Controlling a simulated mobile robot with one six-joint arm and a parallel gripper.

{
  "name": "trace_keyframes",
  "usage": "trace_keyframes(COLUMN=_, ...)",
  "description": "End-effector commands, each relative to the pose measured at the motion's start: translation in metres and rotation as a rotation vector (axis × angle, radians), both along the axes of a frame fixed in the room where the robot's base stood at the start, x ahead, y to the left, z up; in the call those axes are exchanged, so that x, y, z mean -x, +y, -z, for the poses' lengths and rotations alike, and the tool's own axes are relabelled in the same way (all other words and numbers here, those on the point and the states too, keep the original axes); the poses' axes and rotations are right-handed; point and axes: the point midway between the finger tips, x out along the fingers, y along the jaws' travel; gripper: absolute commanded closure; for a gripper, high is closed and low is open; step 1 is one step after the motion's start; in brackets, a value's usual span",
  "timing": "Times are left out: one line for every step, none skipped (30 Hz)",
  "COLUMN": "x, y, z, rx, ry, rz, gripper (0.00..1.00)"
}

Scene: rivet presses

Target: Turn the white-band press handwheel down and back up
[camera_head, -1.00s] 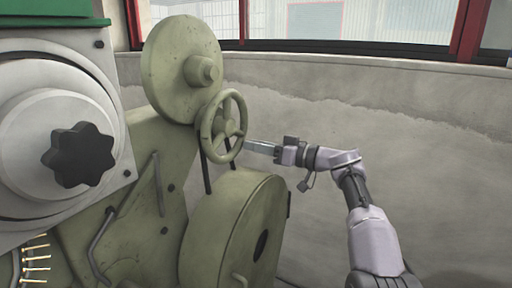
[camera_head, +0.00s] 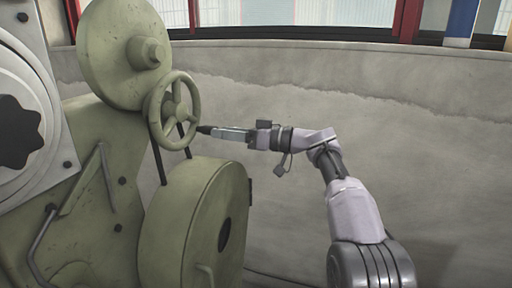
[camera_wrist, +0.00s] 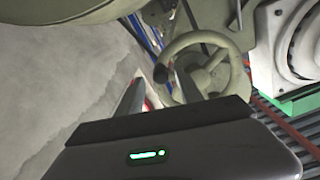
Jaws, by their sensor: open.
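The green press handwheel (camera_head: 158,118), a spoked ring, stands below a large round disc in the camera_head view. A short dark handle (camera_head: 204,129) sticks out from its right rim. My gripper (camera_head: 214,132) is at the right of the handwheel, its fingers pointing at this handle. In the wrist view the handwheel (camera_wrist: 218,48) is ahead, with the dark handle (camera_wrist: 161,73) at its left rim. My gripper (camera_wrist: 158,80) is open, with the handle's end appearing between the fingertips. I cannot tell whether a finger touches it. No white band can be made out.
The green press body (camera_head: 80,160) and a large lower drum (camera_head: 185,235) stand left of and below my arm. A grey machine with a black knob (camera_head: 18,135) is at the far left. A bare concrete wall (camera_head: 380,110) runs behind; the right side is clear.

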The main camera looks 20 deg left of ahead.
Motion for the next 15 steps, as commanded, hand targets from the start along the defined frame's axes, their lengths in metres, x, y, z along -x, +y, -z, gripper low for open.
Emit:
trace_keyframes(x=-0.002, y=-0.015, z=0.004, rx=-0.001, ry=-0.001, rz=0.003, gripper=0.57)
trace_keyframes(x=-0.003, y=-0.023, z=0.002, rx=0.000, ry=0.000, rz=0.003, gripper=0.57)
trace_keyframes(x=-0.004, y=-0.035, z=0.001, rx=0.000, ry=0.000, rz=0.004, gripper=0.57)
trace_keyframes(x=-0.004, y=-0.043, z=0.000, rx=-0.001, ry=-0.001, rz=0.002, gripper=0.57)
trace_keyframes(x=-0.006, y=-0.052, z=-0.001, rx=0.000, ry=0.001, rz=0.004, gripper=0.57)
trace_keyframes(x=-0.007, y=-0.062, z=-0.002, rx=0.000, ry=0.001, rz=0.002, gripper=0.57)
trace_keyframes(x=-0.008, y=-0.070, z=-0.002, rx=-0.001, ry=0.000, rz=0.003, gripper=0.57)
trace_keyframes(x=-0.009, y=-0.078, z=-0.003, rx=0.000, ry=0.000, rz=0.002, gripper=0.57)
trace_keyframes(x=-0.010, y=-0.087, z=-0.003, rx=0.000, ry=0.000, rz=0.002, gripper=0.57)
trace_keyframes(x=-0.010, y=-0.094, z=-0.003, rx=0.000, ry=0.000, rz=0.003, gripper=0.57)
trace_keyframes(x=-0.011, y=-0.100, z=-0.003, rx=-0.001, ry=0.000, rz=0.001, gripper=0.57)
trace_keyframes(x=-0.012, y=-0.107, z=-0.003, rx=-0.001, ry=-0.001, rz=0.002, gripper=0.57)
trace_keyframes(x=-0.012, y=-0.111, z=-0.003, rx=-0.001, ry=-0.001, rz=0.001, gripper=0.57)
trace_keyframes(x=-0.012, y=-0.115, z=-0.003, rx=-0.001, ry=-0.001, rz=0.000, gripper=0.57)
trace_keyframes(x=-0.013, y=-0.119, z=-0.003, rx=0.000, ry=-0.001, rz=0.001, gripper=0.57)
